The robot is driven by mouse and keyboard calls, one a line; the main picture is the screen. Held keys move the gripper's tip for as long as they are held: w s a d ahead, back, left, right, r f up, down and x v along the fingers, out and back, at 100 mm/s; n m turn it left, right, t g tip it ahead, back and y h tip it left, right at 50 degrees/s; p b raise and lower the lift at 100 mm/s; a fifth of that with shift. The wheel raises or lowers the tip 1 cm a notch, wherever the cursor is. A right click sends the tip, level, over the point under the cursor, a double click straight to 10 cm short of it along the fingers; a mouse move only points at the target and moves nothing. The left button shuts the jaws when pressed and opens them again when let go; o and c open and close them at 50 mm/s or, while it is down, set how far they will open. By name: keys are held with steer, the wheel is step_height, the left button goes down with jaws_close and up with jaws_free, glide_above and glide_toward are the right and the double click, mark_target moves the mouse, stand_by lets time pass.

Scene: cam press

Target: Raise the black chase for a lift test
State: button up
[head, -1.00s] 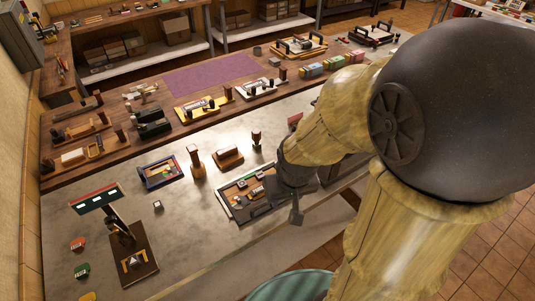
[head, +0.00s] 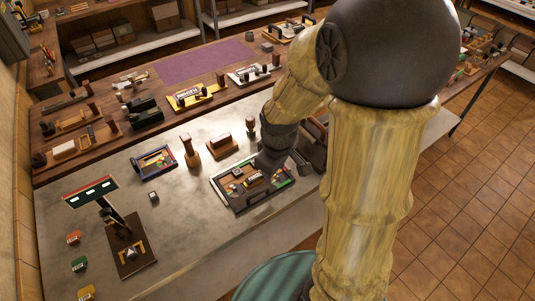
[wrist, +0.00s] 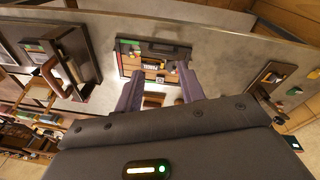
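The black chase (head: 258,199) lies flat on the grey bench top near its front edge.
A blue-framed chase (head: 155,161), a wooden-handled stamp (head: 188,152) and a brown block (head: 220,146) stand behind and left.

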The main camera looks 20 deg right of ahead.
steer(key=w+d+f+n+g, duration=0.1)
steer(key=w+f+n, duration=0.5)
steer(key=n, duration=1)
steer(key=w, duration=0.3)
steer(key=shift+w+g, duration=0.4)
steer(key=shift+f, duration=0.15)
step_height(320, 180, down, 17)
steer(key=p, duration=0.3)
steer(key=shift+f+p, duration=0.1)
steer(key=shift+p, duration=0.3)
steer(key=shift+c, duration=0.5)
jaws_close()
